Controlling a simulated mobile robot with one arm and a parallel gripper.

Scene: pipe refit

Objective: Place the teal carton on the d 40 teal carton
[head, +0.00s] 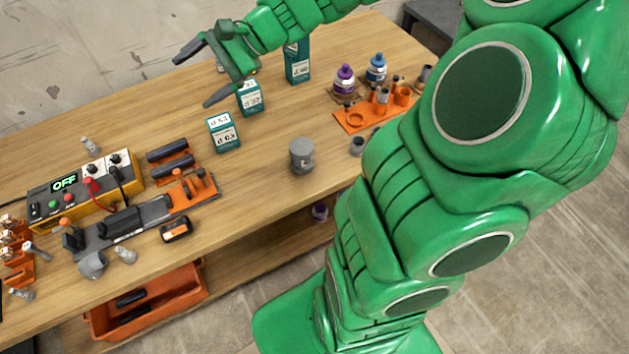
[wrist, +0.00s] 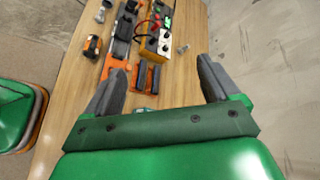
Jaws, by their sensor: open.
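Three teal cartons with white labels stand on the wooden bench in the head view. The tall teal carton (head: 298,64) is at the back, and its small label seems to read d 40. A shorter teal carton (head: 250,98) stands in front and left of it, partly behind my gripper. Another short teal carton (head: 223,134) stands nearer the front; its label seems to read d 63. My gripper (head: 191,82) is open and empty above the bench's back edge, left of the cartons. In the wrist view its spread fingers (wrist: 155,70) hold nothing, and a small teal patch shows just above the palm.
A yellow meter box (head: 85,187) reading OFF, a grey and orange fixture (head: 140,222) and black clips fill the bench's left. A grey cylinder (head: 302,156) stands at the front. Purple (head: 344,80) and blue (head: 376,68) bottles and an orange rack (head: 365,115) are right.

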